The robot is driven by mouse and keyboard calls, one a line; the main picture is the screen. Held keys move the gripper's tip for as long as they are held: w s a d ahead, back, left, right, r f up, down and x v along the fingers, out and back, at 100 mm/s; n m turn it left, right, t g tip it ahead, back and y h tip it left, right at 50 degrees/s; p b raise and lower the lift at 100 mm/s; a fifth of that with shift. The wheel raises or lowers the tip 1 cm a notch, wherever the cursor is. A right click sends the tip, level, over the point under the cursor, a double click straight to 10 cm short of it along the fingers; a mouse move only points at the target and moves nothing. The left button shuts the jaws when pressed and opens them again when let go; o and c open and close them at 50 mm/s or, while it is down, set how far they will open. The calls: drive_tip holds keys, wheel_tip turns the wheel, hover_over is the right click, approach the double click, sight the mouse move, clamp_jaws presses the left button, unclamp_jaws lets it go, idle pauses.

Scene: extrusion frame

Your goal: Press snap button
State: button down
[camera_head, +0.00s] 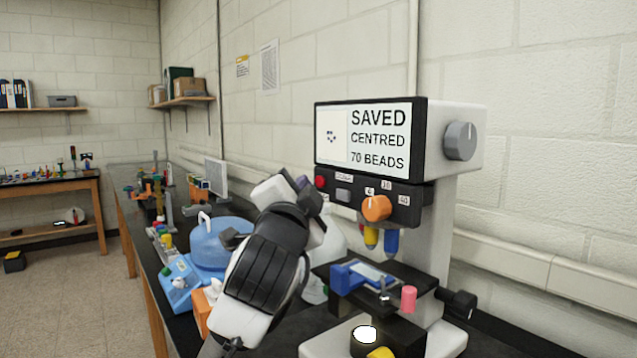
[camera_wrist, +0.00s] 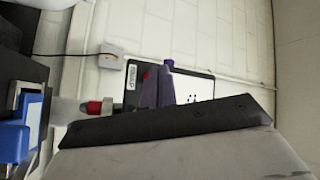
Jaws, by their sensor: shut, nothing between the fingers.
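The microscope (camera_head: 450,230) stands on the dark bench at the right, with a screen (camera_head: 362,138) reading "SAVED CENTRED 70 BEADS". Below the screen, its dark panel carries a red button (camera_head: 320,182), a grey button (camera_head: 343,195) and an orange knob (camera_head: 376,208). The small label by the buttons is too blurred to read, so I cannot tell which is the snap button. My gripper (camera_head: 304,183) is shut and empty, just left of the red button. In the wrist view its purple fingers (camera_wrist: 157,88) partly cover the red button (camera_wrist: 146,75); contact cannot be told.
Coloured objectives (camera_head: 371,238) hang above the stage, which holds a blue holder with a slide (camera_head: 372,275). A pink peg (camera_head: 408,298) stands beside it. A blue round container (camera_head: 218,243) and a blue box (camera_head: 182,285) stand left of my arm.

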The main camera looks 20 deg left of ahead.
drive_tip(key=shift+s+a, duration=0.8)
drive_tip(key=shift+s, duration=0.2)
drive_tip(key=shift+s+a, duration=0.75)
drive_tip(key=shift+s, duration=0.2)
